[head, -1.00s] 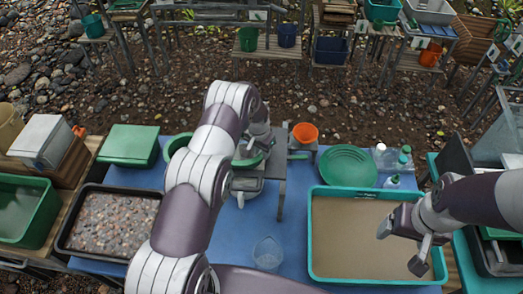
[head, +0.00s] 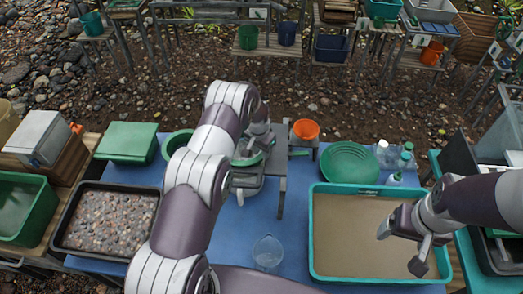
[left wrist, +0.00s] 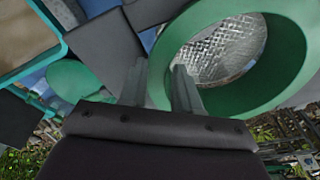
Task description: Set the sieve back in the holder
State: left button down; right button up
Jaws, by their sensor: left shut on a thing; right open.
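The sieve (head: 250,159) is a green ring, largely hidden behind my left arm in the head view. In the left wrist view the sieve (left wrist: 284,82) shows large, with a shiny metal mesh inside its ring. My left gripper (head: 264,141) is shut on the sieve's rim, with its fingers (left wrist: 160,82) at the ring's near edge. My right gripper (head: 402,246) is open and empty above the teal tub.
The teal tub (head: 313,235) of brown water fills the right of the blue table (head: 225,225). A green pan (head: 349,163), several bottles (head: 394,165) and an orange cup (head: 306,129) stand behind. A clear jug (head: 268,252) stands in front. A black gravel tray (head: 62,225) is left.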

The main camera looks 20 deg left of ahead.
pick_arm(q)
jog(key=c, duration=0.7)
grip_release()
jog(key=shift+c, duration=0.2)
jog(key=shift+r, duration=0.2)
notch_tip(320, 180, up, 24)
jog(key=s+b, duration=0.2)
jog(key=s, duration=0.1)
jog(key=shift+a+r, duration=0.15)
jog(key=shift+a, duration=0.3)
